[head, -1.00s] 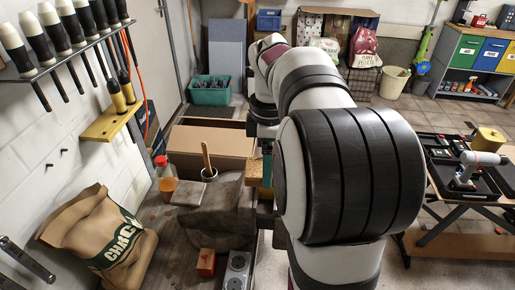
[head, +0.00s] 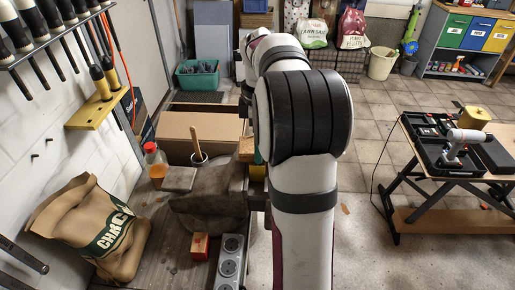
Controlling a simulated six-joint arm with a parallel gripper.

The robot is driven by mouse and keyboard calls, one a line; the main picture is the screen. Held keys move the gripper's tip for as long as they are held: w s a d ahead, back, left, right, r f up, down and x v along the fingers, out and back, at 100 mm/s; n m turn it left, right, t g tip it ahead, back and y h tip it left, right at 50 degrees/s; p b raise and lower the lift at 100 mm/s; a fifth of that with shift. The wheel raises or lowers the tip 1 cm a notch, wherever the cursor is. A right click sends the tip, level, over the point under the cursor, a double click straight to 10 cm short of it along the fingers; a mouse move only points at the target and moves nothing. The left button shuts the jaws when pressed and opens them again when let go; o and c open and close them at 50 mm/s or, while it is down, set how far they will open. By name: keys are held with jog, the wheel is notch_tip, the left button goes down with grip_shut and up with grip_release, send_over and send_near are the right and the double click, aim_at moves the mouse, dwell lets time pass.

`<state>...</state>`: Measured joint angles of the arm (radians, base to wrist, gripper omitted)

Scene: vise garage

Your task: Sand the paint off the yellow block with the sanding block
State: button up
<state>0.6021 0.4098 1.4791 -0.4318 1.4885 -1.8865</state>
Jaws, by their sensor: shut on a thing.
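A tan block (head: 247,147), which looks like the sanding block, sits at the end of my arm in the head view. My gripper (head: 246,130) is just above it, mostly hidden behind my arm, and appears shut on it. The yellow block (head: 257,172) shows as a small patch just below and to the right of the tan block, at the bench edge. My arm covers its right side. A teal part shows beside it. I cannot tell whether the tan block touches the yellow one, or how much paint is left.
A charcoal bag (head: 95,232) leans left. A folding table (head: 450,178) with a drill stands right.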

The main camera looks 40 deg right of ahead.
jog(key=shift+w+d, duration=0.3)
jog(key=shift+d, duration=0.05)
jog(key=shift+s+a, duration=2.35)
jog(key=shift+a, duration=0.05)
notch_tip(320, 180, up, 8)
jog(key=shift+r, duration=0.1)
